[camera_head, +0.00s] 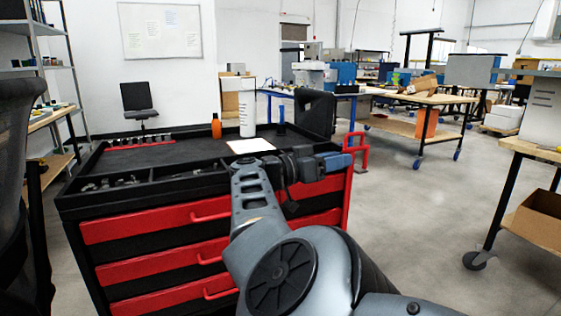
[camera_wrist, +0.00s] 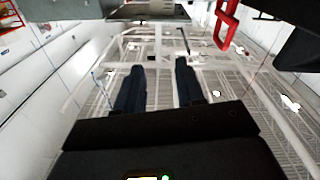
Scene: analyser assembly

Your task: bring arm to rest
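My arm reaches up from the bottom of the head view, with its wrist bent to the right. My gripper (camera_head: 345,161) is at the right end of the cart top, near its right edge. In the wrist view the two dark fingers of my gripper (camera_wrist: 159,75) stand apart with nothing between them. Behind them, the wrist view shows ceiling trusses and lights. The head view does not show clearly how far the gripper is above the cart.
A red and black tool cart (camera_head: 150,238) stands in front of me. On it are a white bottle (camera_head: 247,115), an orange bottle (camera_head: 216,127) and a white sheet (camera_head: 250,146). A chair (camera_head: 139,103) stands behind it. Open floor (camera_head: 415,220) lies to the right, before a workbench (camera_head: 530,150).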

